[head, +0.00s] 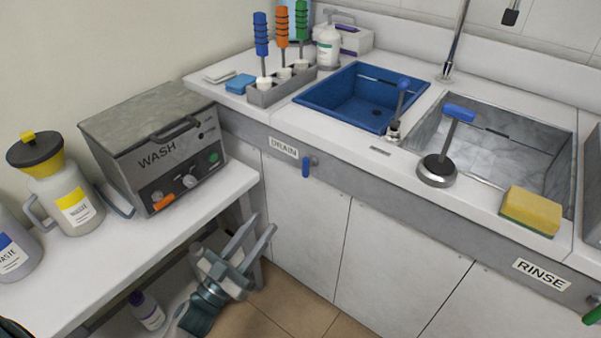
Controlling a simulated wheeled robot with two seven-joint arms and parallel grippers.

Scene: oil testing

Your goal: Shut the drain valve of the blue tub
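The blue tub (326,93) is a blue sink basin set into the white counter, with a dark drain spot in its floor. On the grey front strip below it is a label reading DRAIN (284,148). Right of that label is the drain valve (306,167), a small blue lever hanging straight down from a metal stem. My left gripper (260,226) is below and left of the valve, beside the end of the white side table. Its two grey fingers are spread apart with nothing between them. It does not touch the valve. My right gripper is out of view.
A grey WASH box (157,146) and a yellow-topped jug (62,190) stand on the side table (200,218). The space before the cabinet doors (309,222) looks clear.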

